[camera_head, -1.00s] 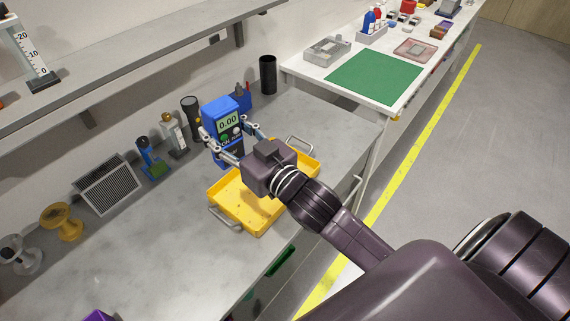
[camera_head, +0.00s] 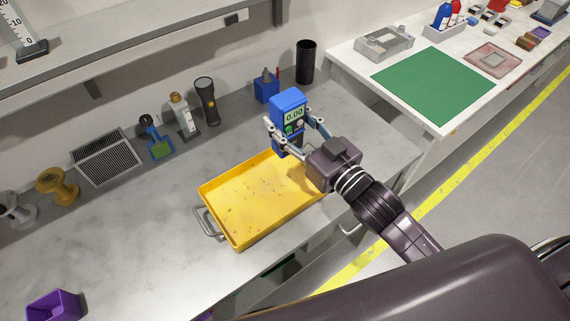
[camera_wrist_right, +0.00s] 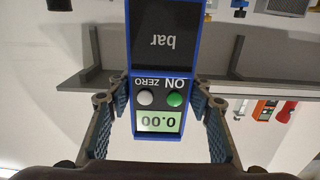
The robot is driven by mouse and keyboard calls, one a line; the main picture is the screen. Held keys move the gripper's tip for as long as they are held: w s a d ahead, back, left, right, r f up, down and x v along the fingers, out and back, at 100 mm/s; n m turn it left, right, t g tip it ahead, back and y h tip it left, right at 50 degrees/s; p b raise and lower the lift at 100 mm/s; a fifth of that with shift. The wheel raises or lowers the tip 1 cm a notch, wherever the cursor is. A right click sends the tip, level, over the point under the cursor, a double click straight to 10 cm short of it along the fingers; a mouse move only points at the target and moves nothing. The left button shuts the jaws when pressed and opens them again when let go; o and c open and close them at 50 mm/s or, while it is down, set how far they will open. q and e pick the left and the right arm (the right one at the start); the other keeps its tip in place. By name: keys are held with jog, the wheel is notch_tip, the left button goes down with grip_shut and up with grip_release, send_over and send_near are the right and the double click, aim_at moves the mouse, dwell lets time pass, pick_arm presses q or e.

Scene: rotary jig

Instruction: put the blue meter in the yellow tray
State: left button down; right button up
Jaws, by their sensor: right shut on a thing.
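The blue meter (camera_head: 288,98) has a display reading 0.00 with a green and a white button. My right gripper (camera_head: 291,127) is shut on its sides and holds it about upright over the far right end of the yellow tray (camera_head: 243,200). How high its bottom is above the tray is hard to tell. The tray lies on the grey bench and looks empty. In the right wrist view the meter (camera_wrist_right: 165,45) appears upside down, between the two finger pads of the gripper (camera_wrist_right: 161,95). My left gripper is not in view.
Along the wall stand a black cylinder (camera_head: 306,62), a blue holder (camera_head: 266,88), a flashlight (camera_head: 206,100) and a vent panel (camera_head: 105,158). A purple bin (camera_head: 55,306) is at the lower left. Bare bench lies left of the tray.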

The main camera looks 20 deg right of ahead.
notch_tip(320, 180, down, 10)
jog(key=shift+w+d+r, duration=0.1)
jog(key=shift+r, duration=0.05)
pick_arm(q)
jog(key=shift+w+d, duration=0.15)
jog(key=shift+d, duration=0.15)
pick_arm(e)
jog(key=shift+f, duration=2.25)
jog(key=o, duration=1.3)
jog(key=shift+f, duration=0.15)
jog(key=shift+c, duration=0.2)
